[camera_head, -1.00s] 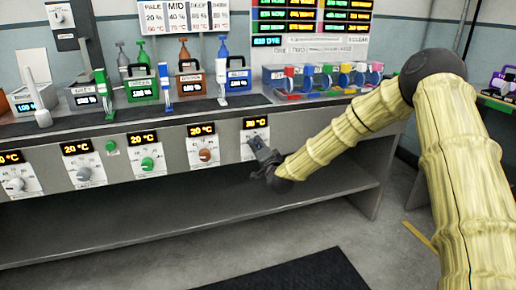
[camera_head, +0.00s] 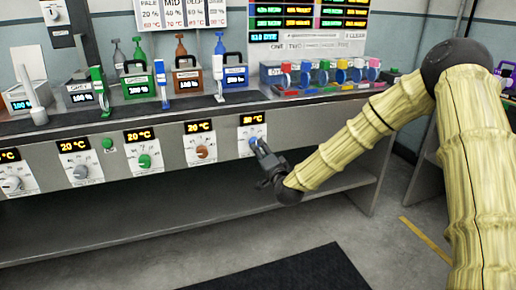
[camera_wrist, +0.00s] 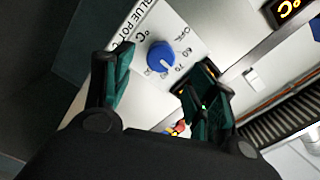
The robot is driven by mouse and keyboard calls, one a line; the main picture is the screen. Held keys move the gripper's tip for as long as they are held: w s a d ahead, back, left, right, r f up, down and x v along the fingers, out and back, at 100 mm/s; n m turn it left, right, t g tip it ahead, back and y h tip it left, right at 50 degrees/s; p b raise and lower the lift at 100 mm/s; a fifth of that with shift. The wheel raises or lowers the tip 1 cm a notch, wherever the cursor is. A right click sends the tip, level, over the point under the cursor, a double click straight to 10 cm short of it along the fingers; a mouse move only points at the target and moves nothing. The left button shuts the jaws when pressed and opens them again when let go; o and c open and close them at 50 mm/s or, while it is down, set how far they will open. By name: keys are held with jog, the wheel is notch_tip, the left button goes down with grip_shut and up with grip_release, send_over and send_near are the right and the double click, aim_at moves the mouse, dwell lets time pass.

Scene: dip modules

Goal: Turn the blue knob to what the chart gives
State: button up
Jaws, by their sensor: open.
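The blue knob (camera_head: 253,141) sits on a white scale card at the right end of the counter's front panel. A small display (camera_head: 251,118) is above it; its digits are too small to read surely. In the wrist view the blue knob (camera_wrist: 161,57) shows a white pointer line, and its card is marked OFF, 60 and 70, among others. My gripper (camera_wrist: 158,82) is open, with one dark green finger on each side of the knob in the picture, apart from it. In the head view my gripper (camera_head: 261,150) is just below and right of the knob. The chart (camera_head: 183,14) has pale, mid, deep columns.
Green (camera_head: 144,161) and brown (camera_head: 201,152) knobs sit left on the same panel, with grey ones further left. A board with coloured rows (camera_head: 310,18) is on the wall. Coloured cups (camera_head: 322,75) stand above on the counter. A lower shelf (camera_head: 200,200) lies beneath.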

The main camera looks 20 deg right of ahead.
jog(key=shift+s+d, duration=0.1)
jog(key=shift+s, duration=2.05)
jog(key=s+a+f+n+g+y, duration=0.1)
jog(key=s+a+f+n+g, duration=0.1)
jog(key=s+f, duration=0.45)
jog(key=s+a+f+n+g, duration=0.2)
jog(key=s+a+f+g, duration=0.1)
jog(key=f, duration=0.7)
jog(key=s+a+f+n+g+y, duration=0.1)
jog(key=s+a+f+g, duration=0.1)
jog(key=s+f, duration=0.45)
jog(key=s+f+n+g+h, duration=0.1)
jog(key=s+f+n+g, duration=0.25)
jog(key=s+f, duration=0.75)
jog(key=s+f+n+g+h, duration=0.15)
jog(key=s+f+g, duration=0.45)
jog(key=s, duration=0.9)
jog(key=s+d+f+n+g, duration=0.2)
jog(key=s, duration=0.9)
notch_tip(320, 180, up, 27)
jog(key=p, duration=2.7)
jog(key=shift+w, duration=0.3)
jog(key=shift+t, duration=0.25)
